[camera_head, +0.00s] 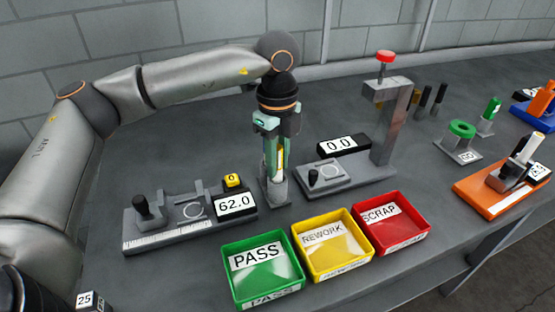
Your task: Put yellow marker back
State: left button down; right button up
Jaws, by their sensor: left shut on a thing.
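My left gripper (275,172) points down in the middle of the table, with its fingers shut around a slim upright marker. Only a narrow yellow strip of the yellow marker (281,160) shows between and beside the fingers. A small grey holder (275,196) stands directly below at the fingertips. I cannot tell whether the marker's lower end is inside the holder or just above it. My right gripper is not in view.
A grey gauge (160,235) reading 62.0 stands left, and another unit (345,182) reading 0.0 with a red-knobbed post (385,110) stands right. Green (230,285), yellow (312,268) and red (408,240) bins line the front. A green marker (491,109) stands far right.

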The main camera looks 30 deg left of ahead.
pick_arm(q)
jog(key=c, duration=0.7)
grip_release()
jog(key=shift+f, duration=0.1)
notch_tip(320, 180, up, 12)
jog(key=shift+r+p, duration=0.15)
jog(key=shift+p, duration=0.25)
